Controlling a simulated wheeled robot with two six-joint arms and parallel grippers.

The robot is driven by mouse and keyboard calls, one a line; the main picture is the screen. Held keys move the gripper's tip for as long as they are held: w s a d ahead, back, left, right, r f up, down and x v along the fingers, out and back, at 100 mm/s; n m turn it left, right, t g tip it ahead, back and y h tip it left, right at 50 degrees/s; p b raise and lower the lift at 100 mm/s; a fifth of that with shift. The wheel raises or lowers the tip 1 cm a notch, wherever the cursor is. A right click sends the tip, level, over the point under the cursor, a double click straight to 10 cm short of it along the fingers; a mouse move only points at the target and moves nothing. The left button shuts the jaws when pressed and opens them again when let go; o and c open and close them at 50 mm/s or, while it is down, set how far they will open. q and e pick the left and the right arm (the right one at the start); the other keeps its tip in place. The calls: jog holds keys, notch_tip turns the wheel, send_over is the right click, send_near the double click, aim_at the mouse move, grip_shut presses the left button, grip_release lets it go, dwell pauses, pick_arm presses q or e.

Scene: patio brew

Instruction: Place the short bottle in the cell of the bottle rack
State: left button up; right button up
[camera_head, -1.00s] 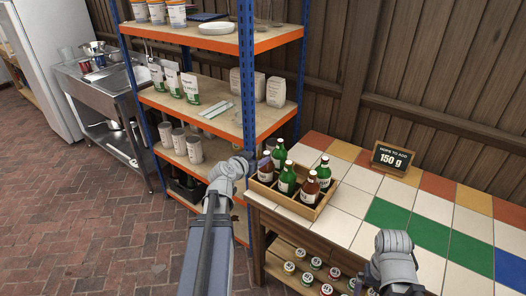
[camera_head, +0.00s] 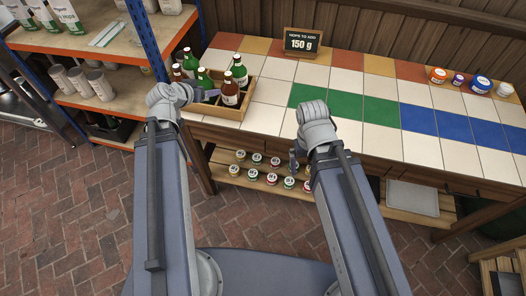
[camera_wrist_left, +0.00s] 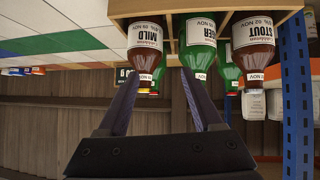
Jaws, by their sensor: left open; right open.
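The bottle rack (camera_head: 235,112), a wooden crate, stands at the counter's left end. It holds brown and green bottles, including a brown one (camera_head: 230,92) at the front and a green one (camera_head: 240,70) behind it. My left gripper (camera_head: 208,95) is open at the rack's front left. In the left wrist view, upside down, its fingers (camera_wrist_left: 160,74) point at the bottles. A brown MILD bottle (camera_wrist_left: 146,42) and a green bottle (camera_wrist_left: 198,40) stand before them, with a STOUT bottle (camera_wrist_left: 253,40) to the right. I cannot tell which is the short bottle. My right gripper (camera_head: 293,160) is open, low before the counter.
A shelf unit with a blue post (camera_head: 146,35) stands close left of the rack. The tiled counter (camera_head: 330,75) is mostly clear, with a sign (camera_head: 302,42) at the back and small jars (camera_head: 480,85) at the far right. Several cans (camera_head: 271,179) stand on the lower shelf.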

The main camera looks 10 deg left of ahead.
pick_arm(q)
jog(key=s+d+f+m+g, duration=0.1)
jog(key=s+d+f+g, duration=0.2)
jog(key=d, duration=0.5)
jog(key=s+d+f+m+g, duration=0.1)
jog(key=s+d+f+g, duration=0.2)
jog(key=d, duration=0.5)
jog(key=s+d+f+g+y, duration=0.1)
jog(key=s+d+g+y, duration=0.1)
jog(key=s, duration=0.3)
jog(key=s+d+f+g+y, duration=0.1)
jog(key=s+d+g, duration=0.1)
jog(key=s+d, duration=0.3)
jog(key=shift+s+f+g+y, duration=0.3)
jog(key=shift+s+g+y, duration=0.1)
jog(key=shift+s, duration=0.2)
